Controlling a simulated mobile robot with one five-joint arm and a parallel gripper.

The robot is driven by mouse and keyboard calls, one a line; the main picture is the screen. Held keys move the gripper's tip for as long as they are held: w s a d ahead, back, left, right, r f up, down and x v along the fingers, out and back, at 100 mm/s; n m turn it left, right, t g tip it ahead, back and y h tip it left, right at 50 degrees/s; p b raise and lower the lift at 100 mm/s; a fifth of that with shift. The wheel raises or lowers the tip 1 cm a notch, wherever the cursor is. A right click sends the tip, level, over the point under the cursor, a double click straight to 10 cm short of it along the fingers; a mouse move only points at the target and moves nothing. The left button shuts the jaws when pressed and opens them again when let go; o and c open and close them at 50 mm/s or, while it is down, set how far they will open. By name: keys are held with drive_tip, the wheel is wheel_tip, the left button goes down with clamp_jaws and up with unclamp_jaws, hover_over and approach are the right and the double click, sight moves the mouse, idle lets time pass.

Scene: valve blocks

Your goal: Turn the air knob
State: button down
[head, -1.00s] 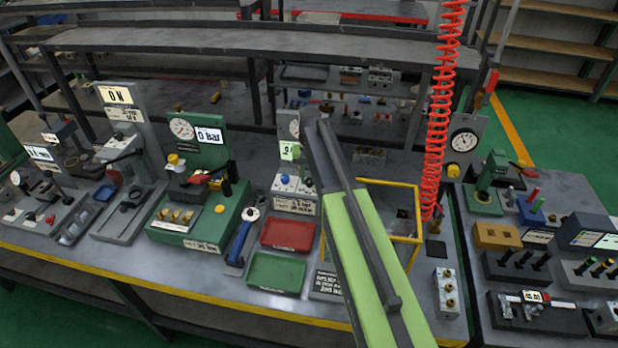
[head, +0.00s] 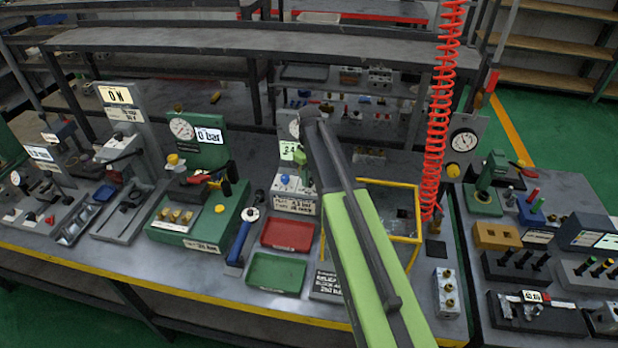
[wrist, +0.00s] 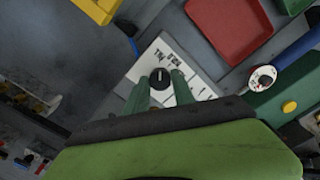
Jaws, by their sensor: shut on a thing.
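The black round knob (wrist: 160,78) stands on a white labelled plate (wrist: 150,62) in the wrist view. My gripper (wrist: 160,82) has its two green fingers on either side of the knob, shut on it. A white mark shows on the knob's top.
A red tray (head: 288,234) and a green tray (head: 275,273) lie in front of the panel. A yellow frame (head: 418,212) stands right of my arm. A red coiled hose (head: 440,110) hangs beyond it. A blue-handled tool (head: 240,238) lies left of the trays.

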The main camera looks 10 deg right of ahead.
sight(310, 180)
drive_tip(key=shift+w+n, duration=0.1)
drive_tip(key=shift+n, duration=0.2)
drive_tip(key=c, duration=1.1)
unclamp_jaws()
drive_tip(key=shift+o, duration=0.2)
drive_tip(key=shift+r, duration=0.15)
wheel_tip(310, 180, up, 17)
drive_tip(key=p, duration=1.7)
